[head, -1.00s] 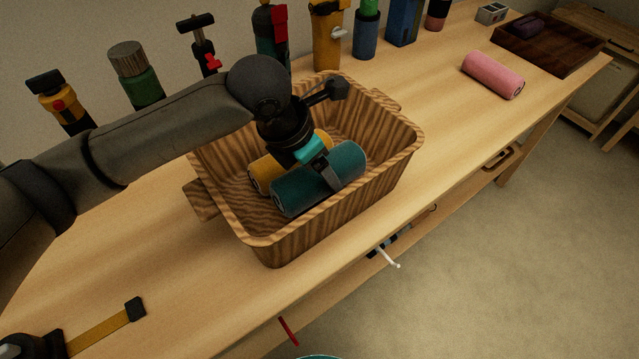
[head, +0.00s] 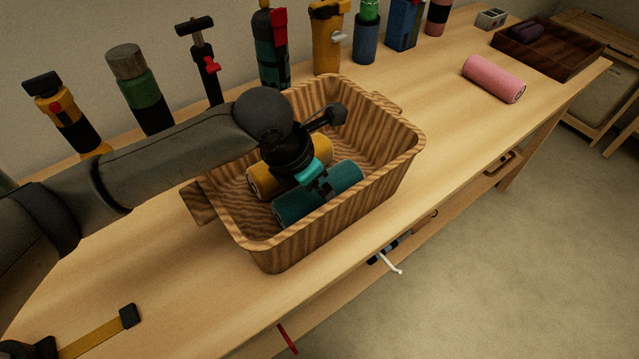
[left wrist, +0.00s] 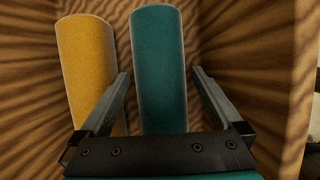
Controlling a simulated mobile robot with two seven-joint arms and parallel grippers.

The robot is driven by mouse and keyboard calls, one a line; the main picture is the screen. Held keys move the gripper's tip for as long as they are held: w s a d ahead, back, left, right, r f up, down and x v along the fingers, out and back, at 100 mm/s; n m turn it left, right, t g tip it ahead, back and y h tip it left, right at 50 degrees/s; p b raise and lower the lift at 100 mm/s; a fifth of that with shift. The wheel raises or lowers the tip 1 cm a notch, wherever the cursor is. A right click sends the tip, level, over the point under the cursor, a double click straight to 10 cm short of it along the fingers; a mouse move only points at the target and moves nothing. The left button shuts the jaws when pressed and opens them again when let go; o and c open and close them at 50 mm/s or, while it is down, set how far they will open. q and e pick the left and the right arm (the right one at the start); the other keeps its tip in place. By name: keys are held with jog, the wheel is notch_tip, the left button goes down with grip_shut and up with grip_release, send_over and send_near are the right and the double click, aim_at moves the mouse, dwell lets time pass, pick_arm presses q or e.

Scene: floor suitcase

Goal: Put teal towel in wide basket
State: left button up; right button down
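The teal towel (head: 345,182) is a roll lying low inside the wide wood-grain basket (head: 340,232), beside a rolled yellow towel (head: 265,180). In the left wrist view the teal towel (left wrist: 160,70) lies to the right of the yellow towel (left wrist: 88,65). My left gripper (head: 318,190) reaches down into the basket over the teal towel. Its fingers (left wrist: 158,85) are apart, one on each side of the roll, with small gaps showing, so it is open. My right gripper is not in view.
The basket stands on a long wooden bench (head: 440,145). Several tools and bottles line the wall behind it. A pink roll (head: 493,79) and a dark tray (head: 548,48) lie to the right. A yellow-and-black tool (head: 95,330) lies front left. Bench between basket and pink roll is clear.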

pick_arm(q)
jog(key=shift+r, duration=0.1)
jog(key=shift+a+r, duration=0.1)
jog(key=shift+r, duration=0.1)
jog(key=p+v, duration=0.1)
jog(key=v, duration=0.1)
jog(key=shift+s+a+r, duration=0.1)
jog(key=shift+r, duration=0.2)
jog(key=p+v, duration=0.3)
jog(key=v, duration=0.6)
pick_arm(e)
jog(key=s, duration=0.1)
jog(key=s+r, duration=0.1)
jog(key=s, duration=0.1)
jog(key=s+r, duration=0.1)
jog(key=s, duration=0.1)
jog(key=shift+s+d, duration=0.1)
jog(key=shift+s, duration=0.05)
